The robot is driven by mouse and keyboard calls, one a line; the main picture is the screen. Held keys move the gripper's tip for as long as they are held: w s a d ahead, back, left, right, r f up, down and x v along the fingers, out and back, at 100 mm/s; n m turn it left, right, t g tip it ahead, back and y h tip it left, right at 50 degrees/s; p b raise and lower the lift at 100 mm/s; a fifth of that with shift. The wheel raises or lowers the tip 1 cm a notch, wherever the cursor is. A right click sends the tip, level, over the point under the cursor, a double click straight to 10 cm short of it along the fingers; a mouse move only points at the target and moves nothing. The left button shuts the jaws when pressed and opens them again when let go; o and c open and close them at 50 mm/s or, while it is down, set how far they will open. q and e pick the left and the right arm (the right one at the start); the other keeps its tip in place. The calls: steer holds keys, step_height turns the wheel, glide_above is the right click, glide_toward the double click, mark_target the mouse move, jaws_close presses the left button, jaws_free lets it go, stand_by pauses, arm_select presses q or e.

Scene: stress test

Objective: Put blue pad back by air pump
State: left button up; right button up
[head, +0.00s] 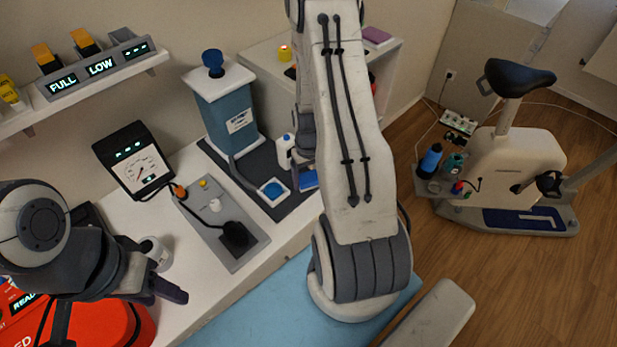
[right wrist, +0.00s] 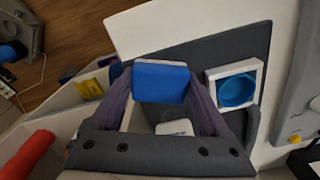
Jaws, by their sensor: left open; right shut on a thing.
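The blue pad (right wrist: 162,80) is between the fingers of my right gripper (right wrist: 161,86) in the right wrist view, and the gripper is shut on it. In the head view the pad (head: 309,179) shows partly, beside my right arm, which hides most of that gripper. A tall blue-grey unit with a white top and blue knob (head: 228,112), which looks like the air pump, stands on a dark mat (head: 292,205) left of the pad. My left gripper (head: 168,279) is open and empty over the white counter at the lower left.
A white square holder with a blue dish (head: 273,190) lies on the mat; it also shows in the right wrist view (right wrist: 256,74). A white bottle (head: 284,152) stands close to the pad. A grey tray (head: 248,257) with a black corded piece lies to the left.

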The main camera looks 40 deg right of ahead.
steer(key=shift+f, duration=0.1)
steer(key=shift+f, duration=0.15)
steer(key=o, duration=1.2)
steer(key=shift+c, duration=0.2)
steer(key=shift+r, duration=0.4)
step_height(320, 180, up, 12)
steer(key=b, duration=0.2)
steer(key=s+a+r+n, duration=0.1)
steer(key=a+r+n, duration=0.2)
steer(key=a, duration=0.7)
steer(key=s+a+r+n, duration=0.1)
steer(key=a+r+n, duration=0.15)
steer(key=a, duration=0.65)
steer(key=s+a+r+n, duration=0.2)
steer(key=s+a, duration=0.4)
steer(key=s, duration=0.1)
steer(key=s+a+r+n+y, duration=0.1)
steer(key=s+a+r+n, duration=0.2)
steer(key=s+a, duration=0.3)
steer(key=shift+s, duration=0.6)
